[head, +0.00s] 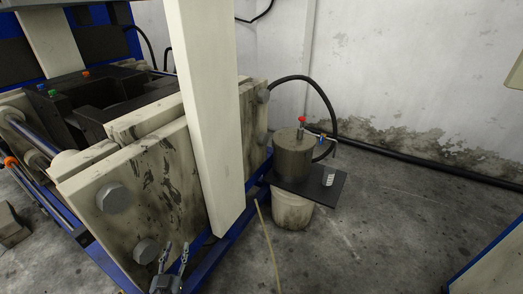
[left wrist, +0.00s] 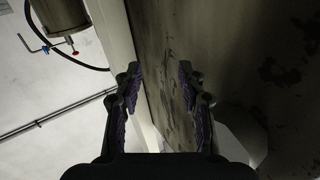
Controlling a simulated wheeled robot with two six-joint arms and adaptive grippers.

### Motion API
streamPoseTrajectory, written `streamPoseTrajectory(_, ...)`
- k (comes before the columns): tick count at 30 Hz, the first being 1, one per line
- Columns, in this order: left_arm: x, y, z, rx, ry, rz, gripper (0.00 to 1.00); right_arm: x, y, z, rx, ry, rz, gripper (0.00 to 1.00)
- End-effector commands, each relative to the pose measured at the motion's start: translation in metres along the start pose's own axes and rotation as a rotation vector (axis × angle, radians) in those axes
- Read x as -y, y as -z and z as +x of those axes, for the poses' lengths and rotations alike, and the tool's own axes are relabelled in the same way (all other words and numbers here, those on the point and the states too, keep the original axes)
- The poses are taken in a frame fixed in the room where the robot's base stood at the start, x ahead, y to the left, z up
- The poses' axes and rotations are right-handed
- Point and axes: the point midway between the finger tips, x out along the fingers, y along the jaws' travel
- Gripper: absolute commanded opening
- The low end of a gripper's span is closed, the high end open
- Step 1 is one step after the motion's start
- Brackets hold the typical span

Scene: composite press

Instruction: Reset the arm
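My left gripper (head: 174,262) shows at the bottom of the head view, in front of the cream press plate (head: 150,185). Its two fingers are apart with nothing between them. In the left wrist view the same gripper (left wrist: 160,95) has its two purple-padded fingers spread, with the stained press plate (left wrist: 165,70) behind the gap. I cannot tell from these frames whether the fingers touch the plate. My right gripper does not show in either view.
A cream upright post (head: 205,110) stands before the press. Right of it, a metal canister (head: 293,155) with a red-topped valve sits on a dark board (head: 325,190) over a pale bucket (head: 291,212). Concrete floor (head: 400,225) at right is mostly clear. A dark hose runs along the wall.

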Motion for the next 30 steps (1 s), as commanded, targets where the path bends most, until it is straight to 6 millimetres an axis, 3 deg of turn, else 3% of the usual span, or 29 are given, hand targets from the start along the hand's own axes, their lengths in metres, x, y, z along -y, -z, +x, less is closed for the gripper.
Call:
streamPoseTrajectory(1, 0.004, -0.012, -0.015, 0.143, 0.0, -0.002, 0.4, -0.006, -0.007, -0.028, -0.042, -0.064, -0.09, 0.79)
streamPoseTrajectory(2, 0.004, -0.034, -0.028, 0.235, 0.0, -0.003, 0.4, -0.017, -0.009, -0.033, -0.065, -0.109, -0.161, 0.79)
streamPoseTrajectory(5, 0.007, -0.1, -0.091, 0.553, 0.0, -0.007, 0.4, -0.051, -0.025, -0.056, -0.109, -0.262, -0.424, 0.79)
streamPoseTrajectory(6, 0.008, -0.122, -0.123, 0.675, -0.001, -0.008, 0.4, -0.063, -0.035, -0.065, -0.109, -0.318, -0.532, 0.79)
streamPoseTrajectory(8, 0.009, -0.147, -0.174, 0.847, -0.001, -0.01, 0.4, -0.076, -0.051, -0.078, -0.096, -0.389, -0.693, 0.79)
streamPoseTrajectory(9, 0.01, -0.159, -0.209, 0.955, -0.001, -0.011, 0.4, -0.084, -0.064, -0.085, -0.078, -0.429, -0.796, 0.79)
streamPoseTrajectory(12, 0.011, -0.176, -0.291, 1.184, -0.002, -0.014, 0.4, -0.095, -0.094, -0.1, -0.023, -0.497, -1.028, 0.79)
streamPoseTrajectory(16, 0.011, -0.181, -0.368, 1.383, -0.003, -0.016, 0.4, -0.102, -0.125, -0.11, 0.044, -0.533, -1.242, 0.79)
streamPoseTrajectory(18, 0.011, -0.182, -0.392, 1.444, -0.004, -0.017, 0.4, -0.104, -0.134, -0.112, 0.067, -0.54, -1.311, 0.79)
streamPoseTrajectory(21, 0.011, -0.183, -0.408, 1.484, -0.004, -0.018, 0.4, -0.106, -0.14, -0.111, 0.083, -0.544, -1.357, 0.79)
streamPoseTrajectory(30, 0.01, -0.19, -0.408, 1.486, -0.004, -0.018, 0.4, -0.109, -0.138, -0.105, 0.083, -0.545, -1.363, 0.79)
